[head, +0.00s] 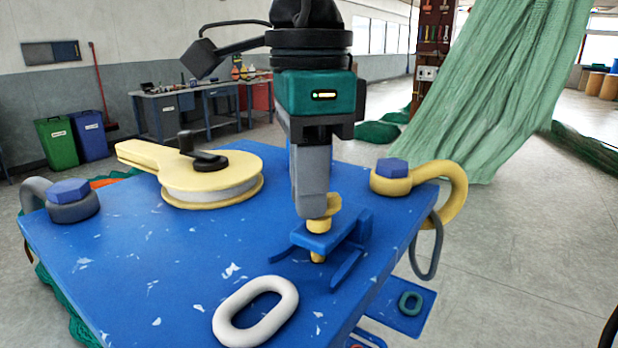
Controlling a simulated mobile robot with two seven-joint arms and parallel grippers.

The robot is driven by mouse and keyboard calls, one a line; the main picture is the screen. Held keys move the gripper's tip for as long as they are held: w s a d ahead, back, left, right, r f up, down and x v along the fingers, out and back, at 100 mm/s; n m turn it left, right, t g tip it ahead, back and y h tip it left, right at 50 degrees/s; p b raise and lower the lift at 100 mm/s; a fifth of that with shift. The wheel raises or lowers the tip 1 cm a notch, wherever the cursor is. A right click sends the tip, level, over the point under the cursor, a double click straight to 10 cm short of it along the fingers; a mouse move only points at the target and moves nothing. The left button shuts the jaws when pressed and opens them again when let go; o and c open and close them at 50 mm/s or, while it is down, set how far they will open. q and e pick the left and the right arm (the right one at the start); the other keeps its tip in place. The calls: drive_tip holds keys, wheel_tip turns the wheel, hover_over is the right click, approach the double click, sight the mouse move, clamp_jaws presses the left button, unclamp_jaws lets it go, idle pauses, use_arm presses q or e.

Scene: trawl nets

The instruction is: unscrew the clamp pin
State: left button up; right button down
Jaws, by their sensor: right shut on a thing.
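The clamp pin (319,226) is a yellow pin standing upright in a blue clamp bracket (320,240) on the blue board, near its right side. Its lower end shows below the bracket. My right gripper (318,208) comes down from above, its grey fingers shut on the top of the clamp pin. The fingers hide part of the pin's head. My left gripper is not in view.
The scratched blue board (170,260) carries a yellow pulley block (212,187), a white oval link (255,312), a yellow shackle (425,183) and a grey shackle (70,208). Green netting (500,90) hangs behind at right. The board's left front is bare.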

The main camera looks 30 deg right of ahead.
drive_tip(key=n, duration=0.3)
drive_tip(key=shift+s+f+n, duration=0.25)
drive_tip(key=shift+n, duration=0.15)
drive_tip(key=n, duration=0.3)
drive_tip(key=shift+s+n, duration=0.15)
drive_tip(key=shift+n, duration=0.15)
drive_tip(key=n, duration=0.3)
drive_tip(key=shift+s+n, duration=0.15)
drive_tip(key=shift+n, duration=0.15)
drive_tip(key=shift+s+d+n, duration=0.15)
drive_tip(key=shift+d+n, duration=0.05)
drive_tip(key=shift+n, duration=1.7)
drive_tip(key=c, duration=1.3)
unclamp_jaws()
drive_tip(key=shift+o, duration=0.6)
drive_tip(key=shift+r, duration=0.1)
drive_tip(key=shift+r, duration=0.1)
